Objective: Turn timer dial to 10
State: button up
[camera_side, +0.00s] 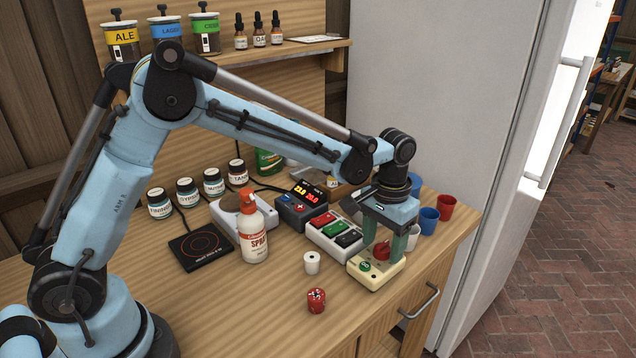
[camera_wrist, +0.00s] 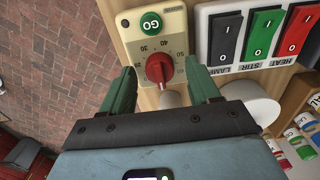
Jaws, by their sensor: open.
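The timer is a cream box (camera_side: 374,278) near the right front of the bench, with a green GO button (camera_side: 365,266) and a red dial (camera_side: 382,252). In the wrist view the red dial (camera_wrist: 158,68) sits in a ring of numbers, with 20, 30, 40, 50 and 60 around it; which mark it points to is unclear. The GO button (camera_wrist: 151,23) is above it. My gripper (camera_wrist: 160,70) is open, with its two green fingers on either side of the dial, apart from it in the wrist view. From the side, my gripper (camera_side: 384,247) points down over the timer and partly hides the dial.
A switch panel (camera_side: 318,237) with black, green and red rockers stands close beside the timer. Cups, red (camera_side: 446,206) and blue (camera_side: 428,222), stand behind it to the right.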

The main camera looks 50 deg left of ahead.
jog(key=shift+f, duration=0.2)
jog(key=c, duration=1)
jog(key=shift+c, duration=0.2)
jog(key=shift+m, duration=0.4)
jog(key=m, duration=0.4)
jog(key=shift+m, duration=2.5)
